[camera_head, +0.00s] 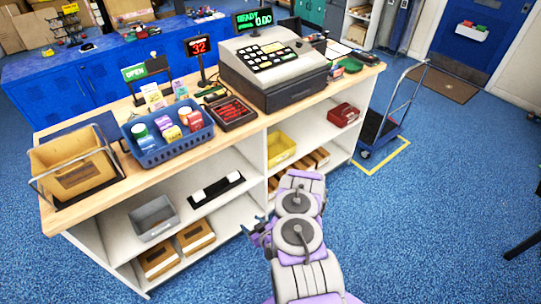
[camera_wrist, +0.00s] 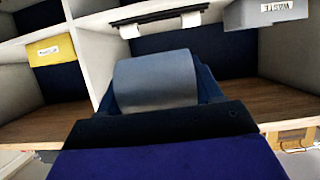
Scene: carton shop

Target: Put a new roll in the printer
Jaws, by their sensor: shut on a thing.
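My gripper (camera_head: 257,232) is in front of the counter's shelves, left of my forearm. In the wrist view it is shut on a grey, shaded roll (camera_wrist: 156,82), which lies crosswise between the dark fingers. In the head view the held roll cannot be made out. Two white rolls sit apart on a black holder (camera_head: 217,189) on the upper shelf; the holder also shows in the wrist view (camera_wrist: 160,14). A large grey register (camera_head: 273,65) stands on the counter. A dark boxy device (camera_head: 313,40) stands behind its right side, partly hidden; I cannot tell whether it is the printer.
The shelf also holds a grey bin (camera_head: 154,220) marked WASTE, a yellow bin (camera_head: 281,148) and a red bin (camera_head: 343,114). A cart (camera_head: 379,130) stands right; the blue floor is open.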

